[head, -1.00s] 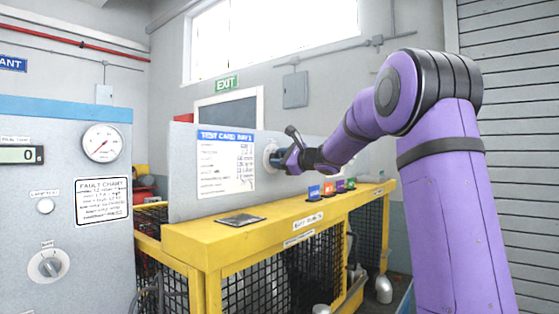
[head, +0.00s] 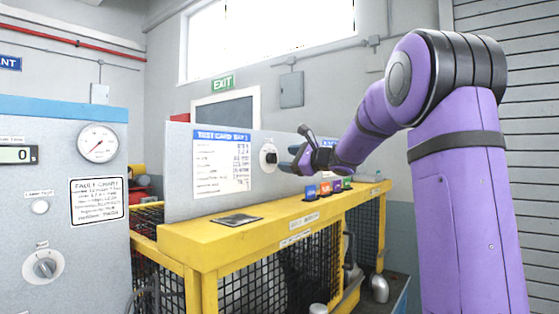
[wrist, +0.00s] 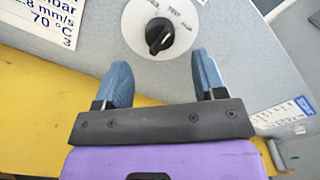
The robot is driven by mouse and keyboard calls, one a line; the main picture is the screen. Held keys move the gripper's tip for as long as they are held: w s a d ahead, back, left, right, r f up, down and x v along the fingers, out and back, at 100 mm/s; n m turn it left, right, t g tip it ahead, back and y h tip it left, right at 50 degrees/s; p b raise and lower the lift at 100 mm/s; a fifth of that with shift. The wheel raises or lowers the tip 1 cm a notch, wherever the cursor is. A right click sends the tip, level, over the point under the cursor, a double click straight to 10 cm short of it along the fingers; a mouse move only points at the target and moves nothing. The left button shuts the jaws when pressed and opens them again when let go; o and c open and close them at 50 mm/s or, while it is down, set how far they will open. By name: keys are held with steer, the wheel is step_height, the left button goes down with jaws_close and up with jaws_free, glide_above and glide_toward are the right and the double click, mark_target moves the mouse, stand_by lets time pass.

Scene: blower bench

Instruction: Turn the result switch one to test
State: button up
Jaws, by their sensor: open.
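A black rotary switch (wrist: 159,35) sits on a round white dial plate on the grey panel, with lettering along the plate's edge, one word reading TEST. I cannot tell for sure which mark the knob points to. In the head view the switch (head: 269,157) is just right of the test card. My gripper (wrist: 163,75) is open and empty, with its blue fingertips spread below and to either side of the knob in the wrist view, apart from it. In the head view my gripper (head: 294,160) is just right of the dial plate, leaving the knob uncovered.
A yellow bench (head: 215,238) with mesh sides stands below the panel. A grey cabinet at left carries a gauge (head: 97,143) and another rotary knob (head: 43,267).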

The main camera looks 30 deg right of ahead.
steer(key=shift+v, duration=2.65)
steer(key=s+a+f+n+g, duration=0.3)
steer(key=s+a+n, duration=0.15)
steer(key=a, duration=0.25)
steer(key=s+a+f+n+g, duration=0.2)
steer(key=s+a+n+g, duration=0.1)
steer(key=s+a, duration=0.35)
steer(key=s+a+f+n+g, duration=0.3)
steer(key=s+a+n, duration=0.1)
steer(key=a, duration=0.3)
steer(key=s+f+n+g+h, duration=0.1)
steer(key=s+f+n+h, duration=0.1)
steer(key=s, duration=0.4)
steer(key=s+a+f+n+g+h, duration=0.1)
steer(key=s+f+n+h, duration=0.1)
steer(key=s+f+n, duration=0.3)
steer(key=s+f+n+h, duration=0.2)
steer(key=s+f+n, duration=0.2)
steer(key=s, duration=0.5)
steer(key=shift+a+g, duration=0.25)
steer(key=shift+g, duration=0.15)
steer(key=shift+d+n, duration=0.1)
steer(key=shift+n, duration=0.15)
